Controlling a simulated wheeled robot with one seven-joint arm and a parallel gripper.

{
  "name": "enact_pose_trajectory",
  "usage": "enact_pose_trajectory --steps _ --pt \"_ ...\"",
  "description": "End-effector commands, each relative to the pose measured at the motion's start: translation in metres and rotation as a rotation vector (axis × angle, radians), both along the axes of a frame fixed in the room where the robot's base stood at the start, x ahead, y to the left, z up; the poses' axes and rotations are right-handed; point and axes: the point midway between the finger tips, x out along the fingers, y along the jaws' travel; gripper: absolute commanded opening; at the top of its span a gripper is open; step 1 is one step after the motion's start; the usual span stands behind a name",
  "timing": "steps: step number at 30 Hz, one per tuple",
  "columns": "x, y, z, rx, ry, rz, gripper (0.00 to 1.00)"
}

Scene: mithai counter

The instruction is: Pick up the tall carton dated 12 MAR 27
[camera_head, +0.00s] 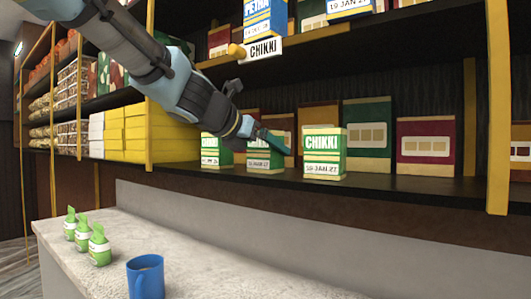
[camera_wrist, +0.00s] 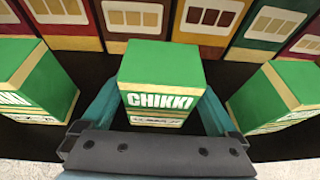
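Three green CHIKKI cartons stand in a row on the lower shelf: the left carton (camera_head: 210,155), the middle carton (camera_head: 262,157) and the right carton (camera_head: 324,155). The right one's label seems to read a JAN 27 date. The other dates are too small, blurred or covered, and I cannot read 12 MAR 27 anywhere. My gripper (camera_head: 262,138) is at the middle carton, partly covering it. In the wrist view its two teal fingers (camera_wrist: 160,103) lie either side of the middle carton (camera_wrist: 161,70). They look open around it; contact is unclear.
Several larger brown, green and red boxes (camera_head: 367,125) stand close behind. The left (camera_wrist: 38,80) and right (camera_wrist: 278,95) cartons flank my fingers. Yellow boxes (camera_head: 125,134) are stacked left. An upper shelf holds a blue PETHA carton (camera_head: 264,18).

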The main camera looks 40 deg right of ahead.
Motion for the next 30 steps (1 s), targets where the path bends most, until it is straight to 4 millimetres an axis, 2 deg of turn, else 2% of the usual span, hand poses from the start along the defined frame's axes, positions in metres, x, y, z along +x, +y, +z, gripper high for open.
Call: enact_pose_trajectory --steps 2,20,30 --pt "0.0 0.0002 0.0 0.0 0.0 0.0 0.84" --pt "0.0001 0.0005 0.0 0.0 0.0 0.0 0.17" --pt "0.0002 0.0004 0.0044 -0.001 -0.001 0.001 0.15"
